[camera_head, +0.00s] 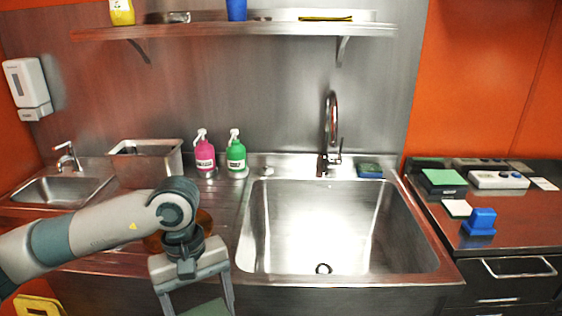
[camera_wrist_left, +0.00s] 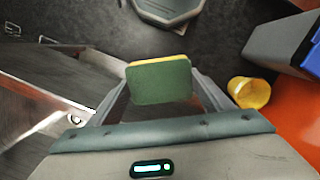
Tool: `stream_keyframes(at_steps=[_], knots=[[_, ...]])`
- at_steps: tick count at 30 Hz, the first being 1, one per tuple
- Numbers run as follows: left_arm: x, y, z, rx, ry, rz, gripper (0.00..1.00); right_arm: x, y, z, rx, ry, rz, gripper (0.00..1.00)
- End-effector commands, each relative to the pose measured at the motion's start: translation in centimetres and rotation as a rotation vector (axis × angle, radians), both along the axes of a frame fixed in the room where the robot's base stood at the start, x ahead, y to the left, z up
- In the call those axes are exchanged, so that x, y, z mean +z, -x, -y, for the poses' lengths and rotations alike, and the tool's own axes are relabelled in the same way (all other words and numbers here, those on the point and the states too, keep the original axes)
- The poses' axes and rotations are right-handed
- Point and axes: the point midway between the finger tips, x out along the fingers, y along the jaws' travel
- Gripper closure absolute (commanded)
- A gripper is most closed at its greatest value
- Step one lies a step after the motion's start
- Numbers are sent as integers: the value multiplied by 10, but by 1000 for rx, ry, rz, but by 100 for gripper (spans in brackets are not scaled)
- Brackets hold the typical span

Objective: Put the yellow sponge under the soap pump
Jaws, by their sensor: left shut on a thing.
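My left gripper (camera_head: 198,303) is low in front of the counter, at the bottom of the head view. It is shut on a sponge that shows a green face (camera_wrist_left: 160,83) and a thin yellow top edge in the left wrist view. In the head view only the sponge's green part (camera_head: 205,309) shows, cut off by the frame. A pink pump bottle (camera_head: 205,158) and a green pump bottle (camera_head: 236,156) stand upright behind the gripper, left of the big sink. A white dispenser (camera_head: 27,86) hangs on the left wall. My right gripper is out of view.
The big sink (camera_head: 330,225) is empty, with a tap (camera_head: 331,135) behind it. A steel bin (camera_head: 146,160) stands left of the bottles. A brownish round thing is partly hidden behind my arm. Boxes and a blue item (camera_head: 481,220) crowd the right counter.

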Motion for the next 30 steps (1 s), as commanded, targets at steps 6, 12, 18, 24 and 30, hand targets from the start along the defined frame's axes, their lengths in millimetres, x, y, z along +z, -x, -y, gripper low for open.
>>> stream_keyframes(at_steps=[6, 12, 18, 24, 30], knots=[[-18, 7, -32, -273, -2, 0, 48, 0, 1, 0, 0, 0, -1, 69], [-28, 12, -50, -450, 0, -1, 48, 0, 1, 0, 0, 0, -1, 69], [-31, 14, -56, -517, 0, 2, 48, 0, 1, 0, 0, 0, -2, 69], [-31, 14, -57, -521, 1, 1, 48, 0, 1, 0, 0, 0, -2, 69], [-32, 14, -56, -521, 2, 0, 48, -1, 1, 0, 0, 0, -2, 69]])
